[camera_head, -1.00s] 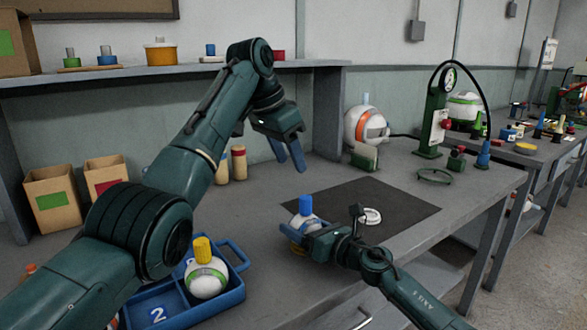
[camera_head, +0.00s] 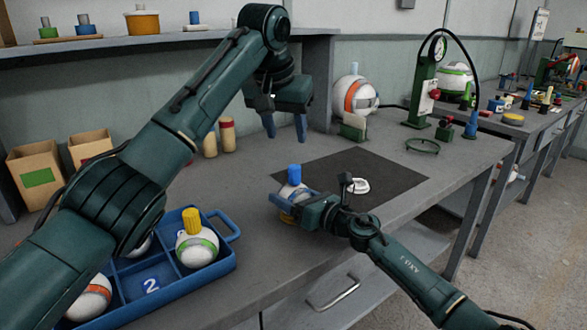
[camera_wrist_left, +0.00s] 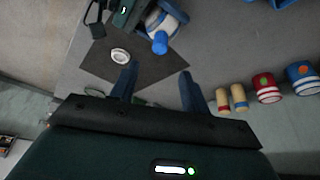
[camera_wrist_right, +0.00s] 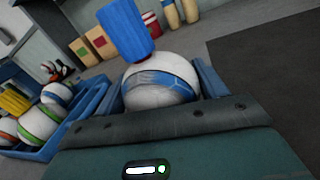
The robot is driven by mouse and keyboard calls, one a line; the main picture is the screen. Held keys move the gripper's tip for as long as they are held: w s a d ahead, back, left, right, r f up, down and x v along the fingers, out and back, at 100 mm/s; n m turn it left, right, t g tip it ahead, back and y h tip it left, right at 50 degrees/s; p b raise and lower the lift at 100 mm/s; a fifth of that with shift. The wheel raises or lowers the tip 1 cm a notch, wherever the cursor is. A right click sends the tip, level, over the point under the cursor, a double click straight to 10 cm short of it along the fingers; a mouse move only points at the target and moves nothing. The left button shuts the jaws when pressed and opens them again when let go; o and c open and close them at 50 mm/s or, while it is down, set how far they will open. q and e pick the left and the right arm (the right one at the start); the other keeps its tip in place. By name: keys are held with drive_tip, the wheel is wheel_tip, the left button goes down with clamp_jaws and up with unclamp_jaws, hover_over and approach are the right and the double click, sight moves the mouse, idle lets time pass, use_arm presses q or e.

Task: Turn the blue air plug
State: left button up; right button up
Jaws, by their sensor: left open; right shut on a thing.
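The blue air plug (camera_head: 294,173) stands up out of the top of a white ball (camera_head: 291,191) with a blue band. It also shows in the left wrist view (camera_wrist_left: 160,43) and the right wrist view (camera_wrist_right: 125,30). My right gripper (camera_head: 290,207) is shut on the ball from the side, with a finger on each side of it in the right wrist view (camera_wrist_right: 160,88). The ball is at the left edge of the dark mat (camera_head: 385,180). My left gripper (camera_head: 286,132) is open and empty, fingers pointing down, above and behind the plug, apart from it.
A blue tray (camera_head: 220,268) with several balls, one with a yellow plug (camera_head: 191,221), stands at the left. A white ring (camera_head: 358,186) lies on the mat. A green pump stand (camera_head: 423,85) and an orange-banded ball (camera_head: 354,97) stand behind. Two wooden pegs (camera_head: 227,134) stand near the wall.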

sight(293, 168)
use_arm(q)
drive_tip(key=x, duration=1.2)
drive_tip(key=shift+c, duration=0.4)
drive_tip(key=c, duration=0.9)
